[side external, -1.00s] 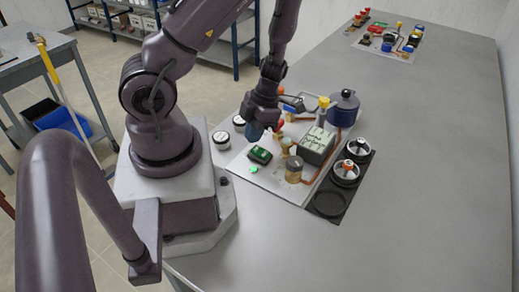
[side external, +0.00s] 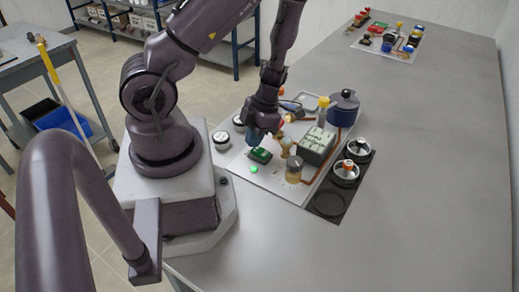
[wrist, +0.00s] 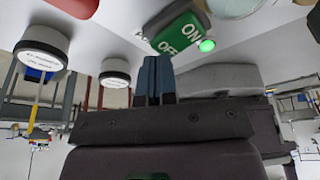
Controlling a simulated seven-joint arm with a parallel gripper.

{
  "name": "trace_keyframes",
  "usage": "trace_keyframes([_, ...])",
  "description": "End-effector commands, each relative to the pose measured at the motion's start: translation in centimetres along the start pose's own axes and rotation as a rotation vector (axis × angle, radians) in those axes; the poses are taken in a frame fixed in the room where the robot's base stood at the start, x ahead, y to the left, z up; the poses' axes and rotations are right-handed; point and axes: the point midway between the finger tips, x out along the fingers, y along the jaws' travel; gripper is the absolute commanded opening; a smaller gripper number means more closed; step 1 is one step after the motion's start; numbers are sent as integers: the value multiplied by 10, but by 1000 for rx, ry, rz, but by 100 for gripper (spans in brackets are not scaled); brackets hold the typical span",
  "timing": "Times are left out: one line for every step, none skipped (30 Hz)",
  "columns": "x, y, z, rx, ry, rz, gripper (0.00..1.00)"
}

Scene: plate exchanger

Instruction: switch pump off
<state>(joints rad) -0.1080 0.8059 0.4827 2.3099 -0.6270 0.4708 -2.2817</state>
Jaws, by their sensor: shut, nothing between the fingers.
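The green pump switch (side external: 260,155) sits on the white panel, and a lit green lamp (side external: 254,170) is beside it. In the wrist view the switch (wrist: 180,34) shows ON and OFF lettering, with the glowing lamp (wrist: 207,45) at its ON end. My gripper (side external: 254,138) is shut and empty, pointing down just above and behind the switch. In the wrist view its blue fingertips (wrist: 155,62) are together, close to the OFF end. I cannot tell whether they touch the switch.
A black tray (side external: 330,203) borders the panel.

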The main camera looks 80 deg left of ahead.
Motion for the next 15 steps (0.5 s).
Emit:
trace_keyframes([1,0,0,0,0,0,0])
trace_keyframes([1,0,0,0,0,0,0])
trace_keyframes([2,0,0,0,1,0,0])
trace_keyframes([2,0,1,0,1,0,0])
trace_keyframes([3,0,1,0,1,0,0])
trace_keyframes([4,0,1,0,1,0,0])
trace_keyframes([4,0,1,0,1,0,0])
trace_keyframes([4,0,1,0,1,0,0])
trace_keyframes([5,0,1,0,1,0,0])
trace_keyframes([5,0,1,0,1,0,0])
trace_keyframes([6,0,2,0,1,0,0])
trace_keyframes([6,0,2,0,0,0,0])
trace_keyframes([5,0,2,1,0,0,0])
trace_keyframes([4,0,2,1,0,0,0])
trace_keyframes([3,0,1,1,0,1,0])
